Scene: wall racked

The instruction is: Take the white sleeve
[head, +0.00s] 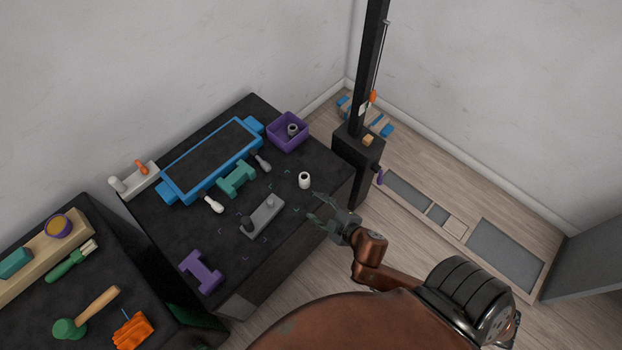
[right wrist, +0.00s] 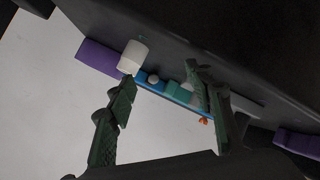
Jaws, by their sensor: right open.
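The white sleeve (head: 305,180), a small hollow cylinder, stands upright on the dark table near its right edge. My right gripper (head: 318,208) is open and empty, just in front of the sleeve and a little to its right. In the right wrist view the sleeve (right wrist: 132,57) shows beyond the tip of the left finger, not between the fingers of my gripper (right wrist: 162,80). I see no contact. My left gripper is not in view.
A grey block with pegs (head: 263,216) lies left of the gripper. A purple bin (head: 274,139) holding a grey ring stands behind the sleeve. A blue-framed tray (head: 170,181), teal (head: 236,179) and purple (head: 208,278) pieces lie farther left. A black post (head: 368,80) stands right of the table.

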